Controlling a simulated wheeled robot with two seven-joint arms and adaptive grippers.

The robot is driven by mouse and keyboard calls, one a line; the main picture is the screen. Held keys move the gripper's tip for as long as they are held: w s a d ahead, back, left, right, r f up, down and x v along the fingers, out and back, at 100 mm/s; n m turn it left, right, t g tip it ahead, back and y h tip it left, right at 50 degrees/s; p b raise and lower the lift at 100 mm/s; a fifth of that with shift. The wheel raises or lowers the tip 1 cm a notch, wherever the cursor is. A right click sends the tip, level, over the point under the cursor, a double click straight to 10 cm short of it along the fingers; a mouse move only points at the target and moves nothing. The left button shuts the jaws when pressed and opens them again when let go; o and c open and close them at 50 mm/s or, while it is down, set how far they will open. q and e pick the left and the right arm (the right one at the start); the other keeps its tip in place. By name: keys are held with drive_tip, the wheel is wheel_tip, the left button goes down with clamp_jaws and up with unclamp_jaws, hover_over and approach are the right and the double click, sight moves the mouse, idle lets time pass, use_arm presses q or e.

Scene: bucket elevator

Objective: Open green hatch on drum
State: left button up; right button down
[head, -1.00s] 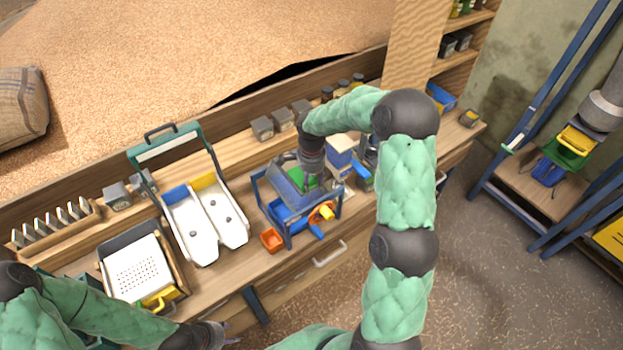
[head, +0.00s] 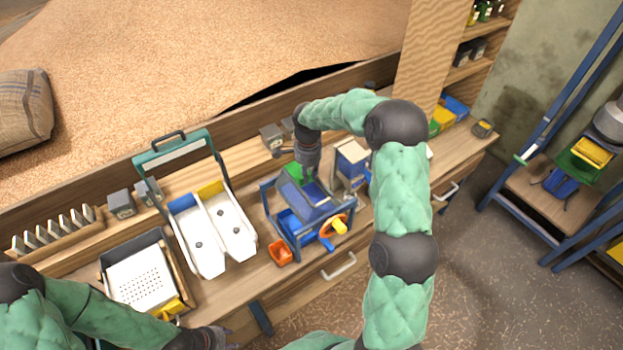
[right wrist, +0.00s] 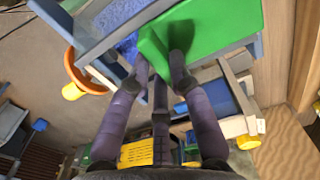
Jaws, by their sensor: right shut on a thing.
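The drum (head: 315,212) is a grey-blue body in a blue frame on the bench, in the middle of the head view. Its green hatch (head: 293,173) shows at the drum's back, partly hidden by my right gripper (head: 307,176). In the right wrist view the green hatch (right wrist: 218,22) fills the top, and my right gripper (right wrist: 165,72) is shut on its edge. Blue grains (right wrist: 118,14) show beside the hatch. My left gripper (head: 222,338) is at the bottom of the head view, away from the drum; its fingers are too unclear to read.
An orange wheel with a yellow knob (head: 339,226) is on the drum's front right. A small orange tray (head: 281,253) sits in front. The white two-channel chute (head: 213,232) stands left of the drum, and a blue-and-white box (head: 352,163) stands close on its right.

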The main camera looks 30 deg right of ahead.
drive_tip(key=shift+s+d, duration=0.1)
use_arm(q)
drive_tip(key=shift+s, duration=0.15)
use_arm(e)
drive_tip(key=c, duration=1.1)
unclamp_jaws()
wheel_tip(320, 180, up, 12)
